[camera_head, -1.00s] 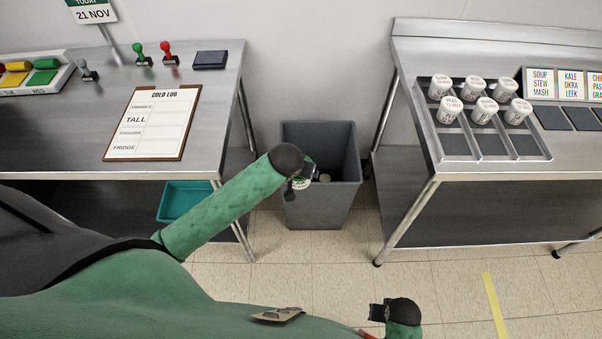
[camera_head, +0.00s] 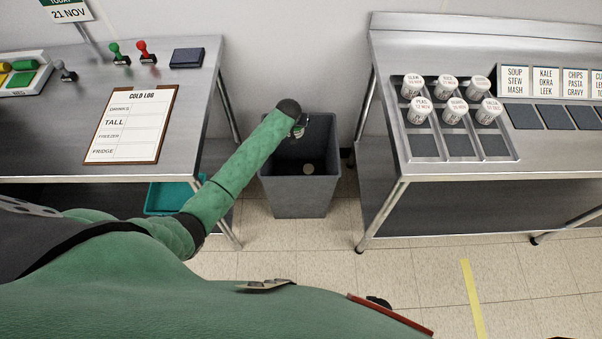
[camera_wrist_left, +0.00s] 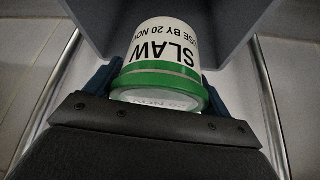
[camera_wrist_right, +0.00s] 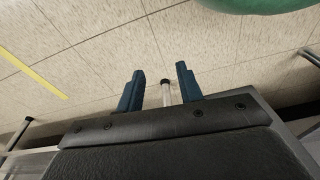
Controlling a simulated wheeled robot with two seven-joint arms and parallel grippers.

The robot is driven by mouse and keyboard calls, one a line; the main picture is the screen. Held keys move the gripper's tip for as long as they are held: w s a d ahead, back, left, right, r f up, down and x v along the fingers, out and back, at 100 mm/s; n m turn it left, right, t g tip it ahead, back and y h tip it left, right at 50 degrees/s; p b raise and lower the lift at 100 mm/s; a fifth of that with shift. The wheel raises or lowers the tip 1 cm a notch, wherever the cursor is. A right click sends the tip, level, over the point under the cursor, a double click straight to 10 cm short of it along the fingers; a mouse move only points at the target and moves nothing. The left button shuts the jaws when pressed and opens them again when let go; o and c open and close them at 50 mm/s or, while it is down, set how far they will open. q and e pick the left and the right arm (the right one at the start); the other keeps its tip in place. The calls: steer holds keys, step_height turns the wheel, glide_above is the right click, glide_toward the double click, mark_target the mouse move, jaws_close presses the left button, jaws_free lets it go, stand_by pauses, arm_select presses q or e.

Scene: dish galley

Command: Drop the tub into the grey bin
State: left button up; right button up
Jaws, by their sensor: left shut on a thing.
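My left gripper (camera_head: 298,127) is over the back part of the grey bin (camera_head: 300,197). It is shut on a white tub (camera_wrist_left: 165,50) with a green band, labelled SLAW, USE BY 20 NOV. In the left wrist view the tub sits between the two blue fingers, with grey bin walls around it. In the head view the gripper mostly hides the tub. My right gripper (camera_wrist_right: 160,90) is open and empty above the floor; only a dark bit of it shows at the bottom of the head view.
The left table (camera_head: 60,120) holds a cold log clipboard (camera_head: 131,125) and stamps. The right table (camera_head: 480,165) holds a tray (camera_head: 425,147) with several white tubs. A teal container (camera_head: 165,198) is under the left table.

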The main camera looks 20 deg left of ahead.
arm_select(q)
steer(key=shift+f+b, duration=0.3)
step_height(320, 180, down, 5)
steer(key=b, duration=0.5)
steer(key=shift+f, duration=0.15)
arm_select(e)
steer(key=w+a+r, duration=0.2)
steer(key=r, duration=0.7)
steer(key=w+a+r, duration=0.1)
steer(key=w+r, duration=0.1)
steer(key=r, duration=0.7)
steer(key=shift+a+r+y, duration=0.2)
steer(key=shift+a+y, duration=0.1)
steer(key=shift+a, duration=0.1)
arm_select(q)
steer(key=o, duration=1.1)
steer(key=shift+s, duration=0.1)
